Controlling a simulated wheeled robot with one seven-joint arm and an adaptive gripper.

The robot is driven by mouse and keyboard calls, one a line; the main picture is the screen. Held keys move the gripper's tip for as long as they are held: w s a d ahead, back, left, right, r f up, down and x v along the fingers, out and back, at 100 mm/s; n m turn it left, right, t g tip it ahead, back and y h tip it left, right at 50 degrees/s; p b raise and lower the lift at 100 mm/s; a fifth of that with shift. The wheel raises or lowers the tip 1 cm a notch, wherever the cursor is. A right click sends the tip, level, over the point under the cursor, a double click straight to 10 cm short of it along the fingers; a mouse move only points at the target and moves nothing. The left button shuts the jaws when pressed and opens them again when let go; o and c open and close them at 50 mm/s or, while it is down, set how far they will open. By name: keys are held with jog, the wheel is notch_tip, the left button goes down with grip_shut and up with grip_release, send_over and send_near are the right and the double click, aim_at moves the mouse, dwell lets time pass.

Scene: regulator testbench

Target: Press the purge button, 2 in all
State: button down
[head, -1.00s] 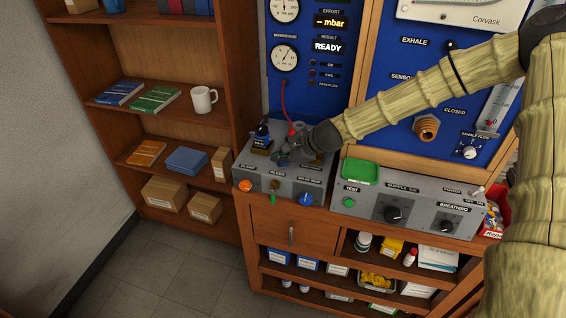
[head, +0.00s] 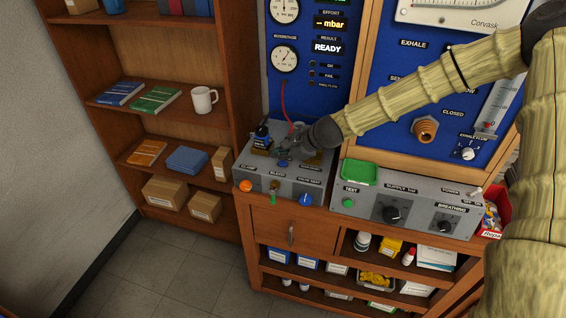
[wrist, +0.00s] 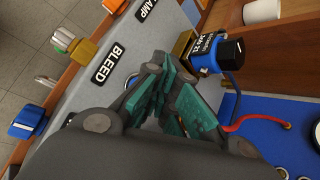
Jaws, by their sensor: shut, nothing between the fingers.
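My gripper (head: 284,157) is over the top of the grey left bench unit (head: 323,180), with its fingers together and nothing between them. In the wrist view its green-padded fingertips (wrist: 168,72) are close above the grey top, beside the BLEED label (wrist: 109,63). A blue and black cylindrical fitting (wrist: 217,55) on a brass-coloured block stands just right of the fingertips there; it also shows left of the gripper in the head view (head: 261,134). I cannot make out a part marked purge; my gripper hides some of the unit's top. The screen (head: 328,46) reads READY.
On the unit's front are an orange knob (head: 245,186), a brass and green bleed knob (head: 273,194) and a blue knob (head: 306,199). A red hose (head: 285,100) rises behind my gripper. A green tray (head: 359,172) sits on the right-hand unit. The floor at left is clear.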

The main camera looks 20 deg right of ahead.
aim_at(281, 165)
jog(key=shift+r+p, duration=1.8)
jog(key=shift+r, duration=0.7)
jog(key=shift+a+f, duration=0.1)
